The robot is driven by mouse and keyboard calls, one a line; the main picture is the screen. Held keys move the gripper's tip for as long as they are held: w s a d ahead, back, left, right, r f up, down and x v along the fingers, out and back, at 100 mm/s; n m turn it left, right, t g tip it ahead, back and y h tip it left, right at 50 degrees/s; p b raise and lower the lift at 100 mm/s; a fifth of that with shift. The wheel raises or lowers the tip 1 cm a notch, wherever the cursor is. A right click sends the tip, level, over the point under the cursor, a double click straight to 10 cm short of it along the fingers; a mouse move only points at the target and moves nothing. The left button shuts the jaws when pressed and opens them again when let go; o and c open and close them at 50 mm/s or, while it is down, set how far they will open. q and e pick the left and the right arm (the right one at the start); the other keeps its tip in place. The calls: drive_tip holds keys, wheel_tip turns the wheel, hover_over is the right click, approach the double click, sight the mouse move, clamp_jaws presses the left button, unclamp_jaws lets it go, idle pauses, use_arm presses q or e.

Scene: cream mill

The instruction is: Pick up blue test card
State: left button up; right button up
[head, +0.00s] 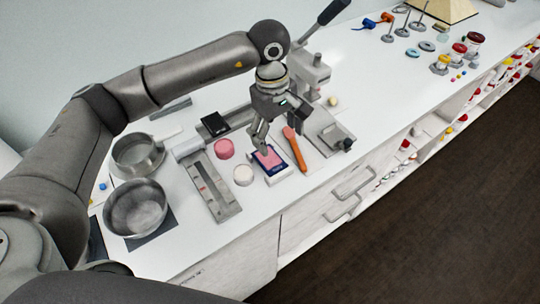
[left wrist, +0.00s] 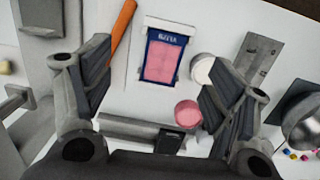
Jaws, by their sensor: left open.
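In the left wrist view the card (left wrist: 161,60) shows between and beyond my fingers, apart from both. My left gripper (head: 262,143) is open above the card in the head view, pointing down, and covers part of the card's far end. Its two dark-padded fingers (left wrist: 155,92) stand wide apart in the left wrist view with nothing between them. My right gripper is not in view.
An orange-handled tool (head: 294,148) lies close to the right of the card. A pink disc (head: 224,148) and a white disc (head: 243,175) are to its left. Two metal bowls (head: 136,208) stand further left. A grey machine (head: 318,72) is behind.

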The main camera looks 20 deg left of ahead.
use_arm(q)
drive_tip(key=a+y, duration=0.1)
drive_tip(key=a, duration=0.1)
drive_tip(key=p, duration=0.2)
hover_over(269, 159)
wheel_tip(269, 159, down, 5)
drive_tip(key=shift+s+r, duration=0.1)
wheel_tip(269, 159, down, 5)
drive_tip(key=p, duration=0.2)
drive_tip(key=shift+d+r+p, duration=0.1)
drive_tip(key=shift+r+p, duration=0.1)
drive_tip(key=shift+p, duration=0.15)
drive_tip(key=shift+f, duration=0.45)
drive_tip(key=c, duration=1)
